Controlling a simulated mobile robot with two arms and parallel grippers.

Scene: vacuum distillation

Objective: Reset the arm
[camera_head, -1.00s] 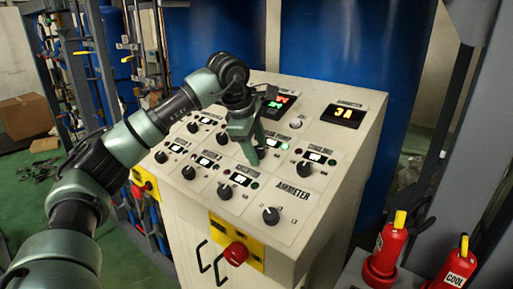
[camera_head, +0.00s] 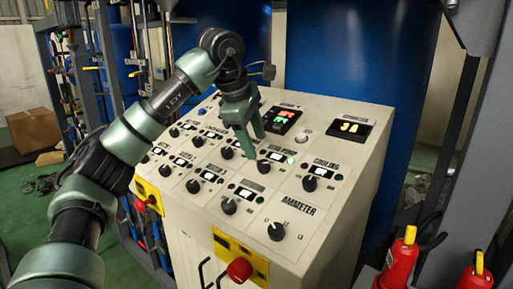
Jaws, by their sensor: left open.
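My left arm comes in from the left. Its green gripper (camera_head: 253,142) points down over the sloped top of the cream control panel (camera_head: 330,225). Its two fingers are apart with nothing seen between them. The fingertips are close to a black knob (camera_head: 263,167) in the middle of the panel; I cannot tell whether they touch it. My right gripper is not in view.
Red bottles (camera_head: 401,256) stand at the lower right. Blue tanks (camera_head: 360,50) stand behind.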

